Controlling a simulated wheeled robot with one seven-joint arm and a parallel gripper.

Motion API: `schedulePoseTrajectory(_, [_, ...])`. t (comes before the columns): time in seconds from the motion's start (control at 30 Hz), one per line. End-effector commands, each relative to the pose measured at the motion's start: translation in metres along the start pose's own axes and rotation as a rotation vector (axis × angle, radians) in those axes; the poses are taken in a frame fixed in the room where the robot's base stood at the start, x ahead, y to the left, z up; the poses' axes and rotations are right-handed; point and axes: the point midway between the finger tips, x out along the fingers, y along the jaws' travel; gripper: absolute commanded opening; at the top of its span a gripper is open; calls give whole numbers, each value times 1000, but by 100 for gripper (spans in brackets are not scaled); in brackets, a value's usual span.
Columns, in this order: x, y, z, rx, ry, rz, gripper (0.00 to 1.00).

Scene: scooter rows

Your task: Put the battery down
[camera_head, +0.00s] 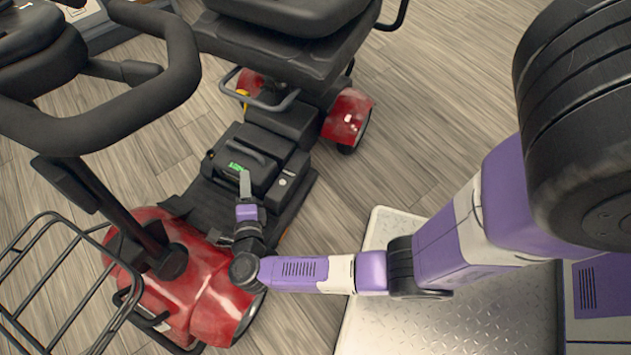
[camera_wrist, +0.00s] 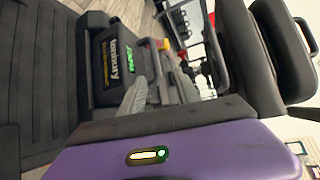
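The battery (camera_head: 238,168) is a dark box with a handle and a green marking. It sits on the red scooter's (camera_head: 190,275) floor, in front of the seat post. In the wrist view the battery (camera_wrist: 112,68) shows a lettered label and the green marking. My gripper (camera_head: 244,174) is at the battery, with a grey finger over its front part, short of the handle (camera_head: 247,151). In the wrist view my gripper (camera_wrist: 136,92) shows a grey finger beside the battery face. I cannot tell if it touches, or how far apart the fingers are.
The scooter's seat (camera_head: 290,15) overhangs behind the battery. The handlebar (camera_head: 120,125) and a wire basket (camera_head: 50,290) are at the left. A second dark seat or scooter part is at the upper left. Wooden floor (camera_head: 440,120) is clear to the right of the scooter.

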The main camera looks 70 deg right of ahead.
Motion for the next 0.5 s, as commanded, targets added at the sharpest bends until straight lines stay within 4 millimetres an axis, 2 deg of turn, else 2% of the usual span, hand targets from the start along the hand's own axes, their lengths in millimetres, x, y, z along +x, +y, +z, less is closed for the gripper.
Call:
schedulePoseTrajectory(0.17, [-28, -31, -25, -146, -174, -104, 39])
schedulePoseTrajectory(0.37, [-85, -84, -47, -416, -415, -272, 39])
schedulePoseTrajectory(0.5, [-132, -118, -62, -649, -562, -386, 39])
